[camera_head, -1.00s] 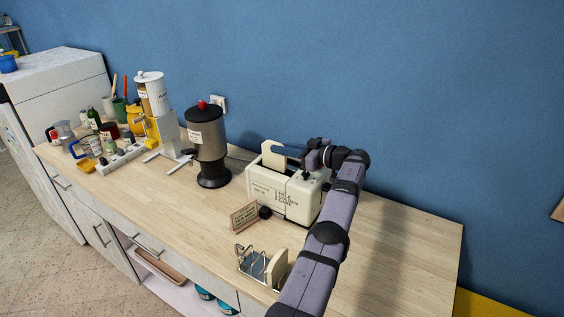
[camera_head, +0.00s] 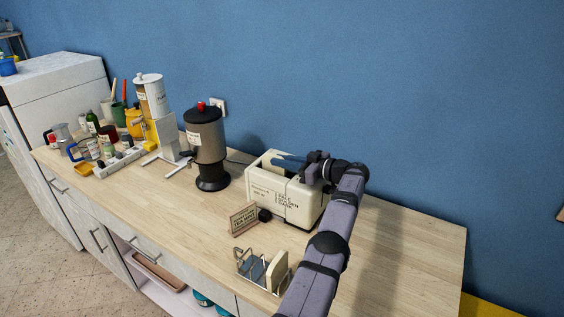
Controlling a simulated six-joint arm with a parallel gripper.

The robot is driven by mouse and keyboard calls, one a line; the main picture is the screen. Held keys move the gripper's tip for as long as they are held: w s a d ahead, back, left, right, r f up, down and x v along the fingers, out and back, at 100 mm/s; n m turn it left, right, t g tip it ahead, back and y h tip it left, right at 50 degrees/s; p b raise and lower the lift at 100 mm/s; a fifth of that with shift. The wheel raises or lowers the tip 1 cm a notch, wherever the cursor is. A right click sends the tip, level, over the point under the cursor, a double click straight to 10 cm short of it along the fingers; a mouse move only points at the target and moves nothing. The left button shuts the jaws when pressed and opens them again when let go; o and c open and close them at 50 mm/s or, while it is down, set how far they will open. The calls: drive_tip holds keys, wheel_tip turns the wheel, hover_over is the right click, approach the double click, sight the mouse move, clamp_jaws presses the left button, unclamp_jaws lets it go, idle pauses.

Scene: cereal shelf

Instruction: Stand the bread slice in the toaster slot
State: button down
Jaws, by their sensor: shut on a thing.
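The cream toaster (camera_head: 268,191) stands on the worktop right of centre, its slots on top. My gripper (camera_head: 288,164) is low over the toaster's top, with a blue-grey finger lying along the slot area. It is shut on the bread slice. The slice is almost wholly out of sight, down in the toaster's top behind the front wall. I cannot tell how deep it sits or whether it touches the slot's bottom.
A wire rack (camera_head: 244,267) with a pale slice (camera_head: 277,268) stands at the worktop's front edge. A small sign (camera_head: 244,218) is before the toaster. A dark dispenser (camera_head: 208,145) stands left. The worktop right of my arm is clear.

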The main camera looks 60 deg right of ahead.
drive_tip(key=c, duration=1.8)
unclamp_jaws()
drive_tip(key=shift+o, duration=0.2)
drive_tip(key=shift+r, duration=0.15)
drive_tip(key=shift+r+p, duration=0.15)
drive_tip(key=shift+p, duration=0.3)
drive_tip(key=s+b, duration=0.1)
drive_tip(key=s, duration=0.3)
drive_tip(key=s+r, duration=0.1)
drive_tip(key=s, duration=0.3)
drive_tip(key=s+b, duration=0.1)
drive_tip(key=s, duration=0.3)
drive_tip(key=shift+r+b, duration=0.25)
drive_tip(key=shift+b, duration=0.1)
drive_tip(key=shift+w, duration=0.1)
